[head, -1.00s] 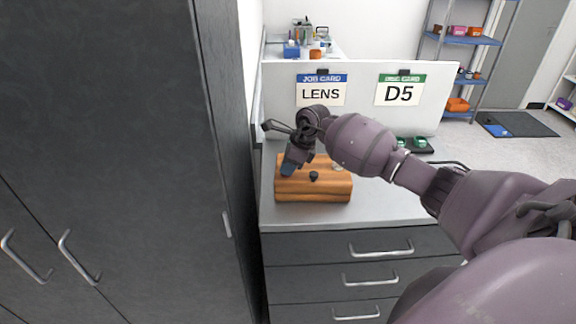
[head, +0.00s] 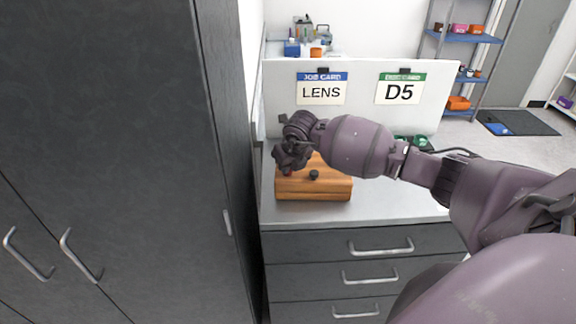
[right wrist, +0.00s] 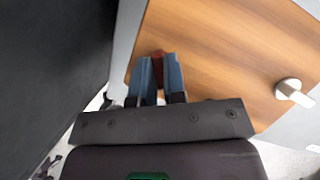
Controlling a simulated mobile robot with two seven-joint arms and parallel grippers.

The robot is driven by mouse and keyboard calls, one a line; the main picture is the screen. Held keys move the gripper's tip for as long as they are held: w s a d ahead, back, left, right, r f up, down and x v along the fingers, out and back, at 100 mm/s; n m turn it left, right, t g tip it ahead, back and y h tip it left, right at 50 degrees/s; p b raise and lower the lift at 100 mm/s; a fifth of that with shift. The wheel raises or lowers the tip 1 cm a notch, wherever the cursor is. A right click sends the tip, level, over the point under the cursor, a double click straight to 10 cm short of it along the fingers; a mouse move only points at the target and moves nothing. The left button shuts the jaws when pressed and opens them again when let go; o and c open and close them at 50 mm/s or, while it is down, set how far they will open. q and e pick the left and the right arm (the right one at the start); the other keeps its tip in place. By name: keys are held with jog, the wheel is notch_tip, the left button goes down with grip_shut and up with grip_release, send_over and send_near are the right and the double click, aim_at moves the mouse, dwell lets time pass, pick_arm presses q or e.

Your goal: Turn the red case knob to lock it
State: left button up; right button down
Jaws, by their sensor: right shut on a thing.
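The wooden case (head: 335,188) sits on the grey counter, and its top fills much of the right wrist view (right wrist: 225,50). The red knob (right wrist: 157,57) is at the case's left end, between the two blue fingers of my right gripper (right wrist: 160,78). In the head view only a small bit of the red knob (head: 287,172) shows below my right gripper (head: 289,165). My right gripper is shut on the knob, and its fingers hide most of it. My left gripper is not in view.
A black knob (head: 314,174) is on the case's front. A pale metal piece (right wrist: 293,91) shows on its top. A tall dark cabinet (head: 110,130) stands close on the left. A white panel with LENS (head: 321,93) and D5 (head: 399,93) cards stands behind. The counter's front right is clear.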

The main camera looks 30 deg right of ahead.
jog(key=m+h, duration=0.1)
jog(key=m, duration=0.2)
jog(key=m+h+b, duration=0.1)
jog(key=m, duration=0.1)
jog(key=shift+a+m+g, duration=0.1)
jog(key=shift+m+g, duration=0.2)
jog(key=shift+m, duration=0.1)
dwell(0.4)
jog(key=c, duration=1.2)
grip_release()
jog(key=shift+r, duration=0.15)
jog(key=v, duration=1)
jog(key=shift+a+r+b, duration=0.15)
jog(key=shift+r+b, duration=0.15)
jog(key=shift+s+f, duration=0.1)
